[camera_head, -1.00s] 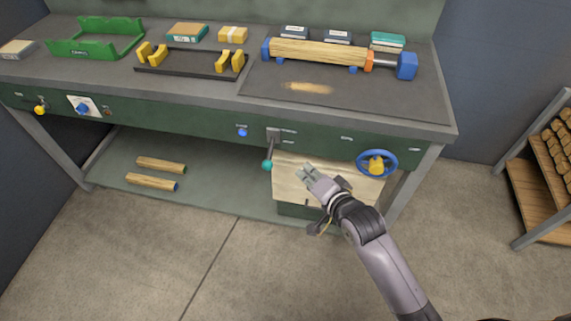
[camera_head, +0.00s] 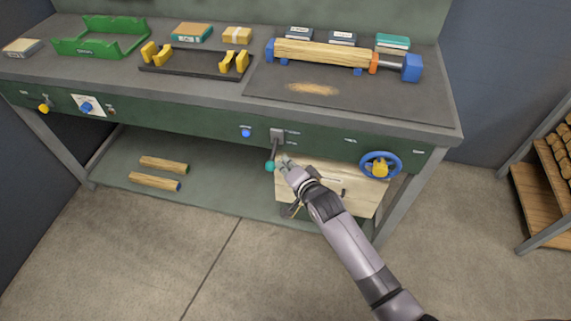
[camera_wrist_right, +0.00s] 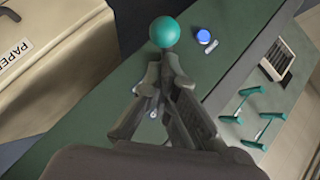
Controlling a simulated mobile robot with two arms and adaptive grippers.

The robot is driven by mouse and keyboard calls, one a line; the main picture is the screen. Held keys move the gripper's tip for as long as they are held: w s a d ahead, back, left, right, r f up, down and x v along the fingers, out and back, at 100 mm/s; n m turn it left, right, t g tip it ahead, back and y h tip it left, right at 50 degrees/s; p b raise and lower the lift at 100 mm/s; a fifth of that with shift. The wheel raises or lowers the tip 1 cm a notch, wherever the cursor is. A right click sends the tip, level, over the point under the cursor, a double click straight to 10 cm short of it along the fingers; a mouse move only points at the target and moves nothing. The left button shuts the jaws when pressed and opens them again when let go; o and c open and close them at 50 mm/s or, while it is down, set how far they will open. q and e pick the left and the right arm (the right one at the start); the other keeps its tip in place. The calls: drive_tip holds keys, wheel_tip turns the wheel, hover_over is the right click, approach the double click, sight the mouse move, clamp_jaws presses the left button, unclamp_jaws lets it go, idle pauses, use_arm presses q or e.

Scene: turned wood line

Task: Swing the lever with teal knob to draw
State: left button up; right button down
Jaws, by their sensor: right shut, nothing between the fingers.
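The lever (camera_head: 275,148) hangs from a grey plate on the green bench front, its teal knob (camera_head: 270,166) at the lower end and tilted slightly left. My right gripper (camera_head: 285,162) is shut and empty, with its fingertips close beside the knob on its right. In the right wrist view the teal knob (camera_wrist_right: 165,32) appears just beyond the fingertips of my right gripper (camera_wrist_right: 158,62). I cannot tell whether they touch. The lever's rod is mostly hidden behind the fingers there. My left gripper is not in view.
A blue button (camera_head: 246,132) is left of the lever, and a blue handwheel (camera_head: 380,166) is to the right. A pale box marked PAPER (camera_wrist_right: 50,60) stands below, behind my right arm. A turned wood piece (camera_head: 320,53) lies on the bench top. The floor at left is clear.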

drive_tip(key=f+b, duration=0.1)
drive_tip(key=t+b, duration=0.1)
drive_tip(key=b, duration=0.1)
drive_tip(key=shift+a+f+n, duration=0.2)
drive_tip(key=shift+f+n, duration=0.1)
drive_tip(key=shift+f, duration=0.1)
drive_tip(key=shift+f, duration=0.1)
